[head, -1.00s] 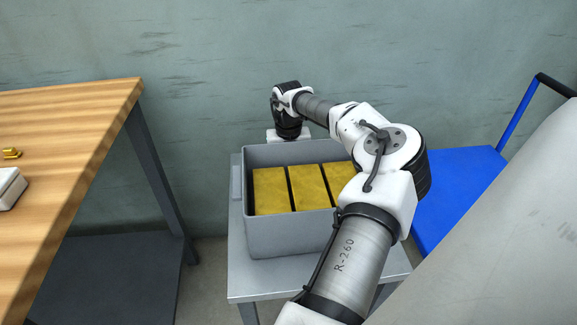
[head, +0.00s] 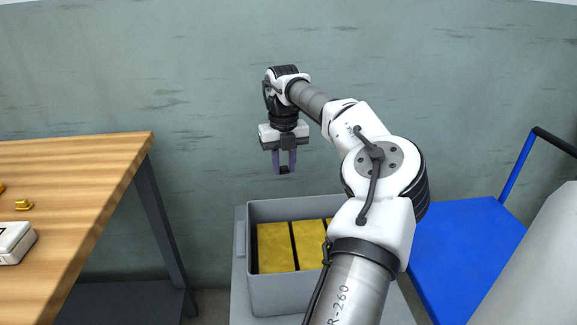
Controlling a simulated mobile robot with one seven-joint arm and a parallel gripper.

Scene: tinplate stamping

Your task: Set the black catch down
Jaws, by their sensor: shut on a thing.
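My gripper (head: 284,170) is above the back of the grey bin, in front of the wall, with its purple fingers pointing down. It is shut on a small dark thing, the black catch (head: 284,170), which shows between the fingertips. The catch is small here and its shape is hard to make out. It hangs in the air, clear of the bin and the tables.
A grey bin (head: 278,206) with yellow blocks stands on a grey stand (head: 240,290) below my gripper. A wooden table (head: 90,165) at left bears a white case (head: 15,242) and a small brass part (head: 23,204). A blue cart (head: 455,240) stands at right.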

